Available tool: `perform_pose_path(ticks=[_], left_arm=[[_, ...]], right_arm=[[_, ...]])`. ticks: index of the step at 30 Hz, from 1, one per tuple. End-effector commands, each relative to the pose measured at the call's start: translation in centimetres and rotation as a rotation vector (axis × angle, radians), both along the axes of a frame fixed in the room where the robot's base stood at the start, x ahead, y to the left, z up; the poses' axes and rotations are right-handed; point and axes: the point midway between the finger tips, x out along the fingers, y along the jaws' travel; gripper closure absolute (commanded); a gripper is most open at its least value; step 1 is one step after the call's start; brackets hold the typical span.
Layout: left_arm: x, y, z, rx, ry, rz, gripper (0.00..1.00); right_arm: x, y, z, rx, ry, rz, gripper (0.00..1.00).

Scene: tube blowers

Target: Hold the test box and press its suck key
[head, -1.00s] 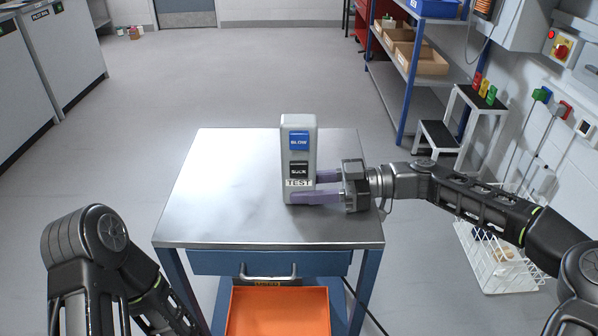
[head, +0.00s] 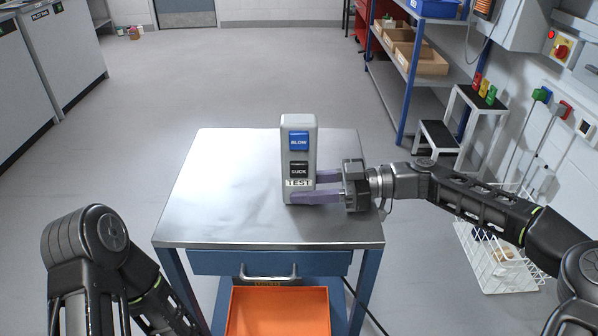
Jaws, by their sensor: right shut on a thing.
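The test box (head: 286,160) is a pale grey upright box on the metal table top. Its front carries a blue key (head: 299,141) marked BLOW, a black suck key (head: 299,168) below it with small blurred lettering, and a TEST label under that. My right gripper (head: 318,187) comes from the right and is shut on the lower part of the box. One purple finger lies across the front below the label; the other goes behind the box. Both keys are uncovered. My left arm shows at lower left, but its gripper is out of view.
The steel table top (head: 220,190) is clear left of the box. Below are a drawer handle (head: 268,276) and an orange tray (head: 277,312). A white wire basket (head: 498,262) stands on the floor at right, near a step stool (head: 437,140) and blue shelving (head: 408,95).

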Motion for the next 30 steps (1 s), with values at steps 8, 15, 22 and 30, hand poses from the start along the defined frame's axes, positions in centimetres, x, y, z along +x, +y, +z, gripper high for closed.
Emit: perform_pose_path(ticks=[8, 15, 22, 30], left_arm=[[0.0, 0.0, 0.0, 0.0, 0.0, 0.0, 0.61], [0.0, 0.0, 0.0, 0.0, 0.0, 0.0, 0.81], [0.0, 0.0, -0.01, 0.0, 0.0, 0.0, 0.99], [0.0, 0.0, -0.01, 0.0, 0.0, 0.0, 1.0]], right_arm=[[0.01, -0.02, -0.05, -0.001, 0.0, 0.0, 1.0], [0.01, -0.04, -0.06, -0.001, 0.0, -0.001, 1.0], [0.01, -0.03, -0.06, -0.001, 0.0, 0.0, 1.0], [0.01, -0.04, -0.06, -0.001, 0.0, -0.001, 1.0]])
